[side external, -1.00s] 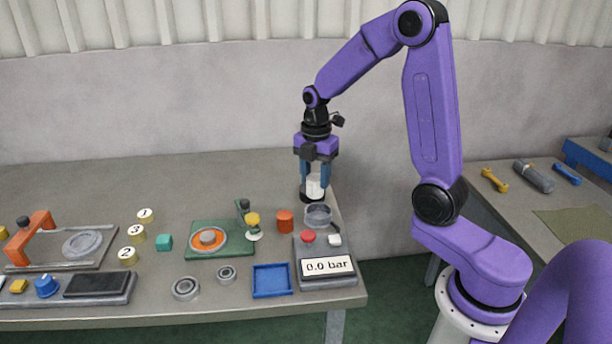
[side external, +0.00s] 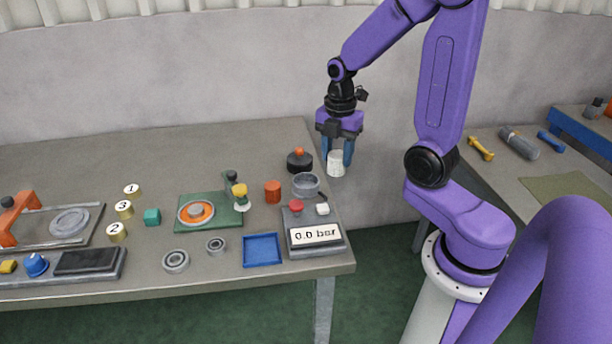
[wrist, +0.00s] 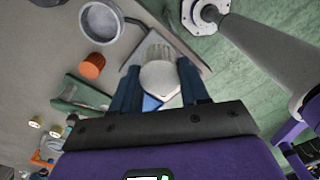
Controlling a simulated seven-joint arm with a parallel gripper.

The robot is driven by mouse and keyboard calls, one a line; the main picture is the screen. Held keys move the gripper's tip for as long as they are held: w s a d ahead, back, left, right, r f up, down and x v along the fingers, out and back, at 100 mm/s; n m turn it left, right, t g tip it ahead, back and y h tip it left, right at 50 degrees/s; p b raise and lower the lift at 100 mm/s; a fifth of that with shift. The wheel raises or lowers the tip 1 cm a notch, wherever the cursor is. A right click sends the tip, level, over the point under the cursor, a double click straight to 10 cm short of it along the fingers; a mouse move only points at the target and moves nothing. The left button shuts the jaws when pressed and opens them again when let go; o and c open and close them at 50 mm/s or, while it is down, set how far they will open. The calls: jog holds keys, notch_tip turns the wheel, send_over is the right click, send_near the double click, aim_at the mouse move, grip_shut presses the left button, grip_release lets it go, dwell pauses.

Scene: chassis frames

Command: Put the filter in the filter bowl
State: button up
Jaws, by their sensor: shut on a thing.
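The filter is a small white ribbed cylinder (side external: 336,163), upright in the side view. My gripper (side external: 337,158) is shut on it, with a blue finger on either side; the wrist view shows it between the fingers (wrist: 158,72). In the wrist view the bowl (wrist: 101,20) is at upper left and looks empty.
A black round piece with an orange knob (side external: 299,161) stands behind the bowl. An orange ribbed cylinder (side external: 272,191) stands left of it. The gauge unit (side external: 317,250) has a red button and white block. My gripper appears near the table's right edge.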

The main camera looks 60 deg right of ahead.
jog(key=shift+w+d+f, duration=0.5)
jog(key=shift+w+f, duration=1)
jog(key=shift+w, duration=0.35)
jog(key=shift+w+d+f, duration=0.5)
jog(key=shift+w+f, duration=1.05)
jog(key=shift+w, duration=0.3)
jog(key=shift+w+d+f, duration=0.5)
jog(key=shift+w+f, duration=1)
jog(key=shift+w, duration=0.35)
jog(key=shift+f, duration=1.4)
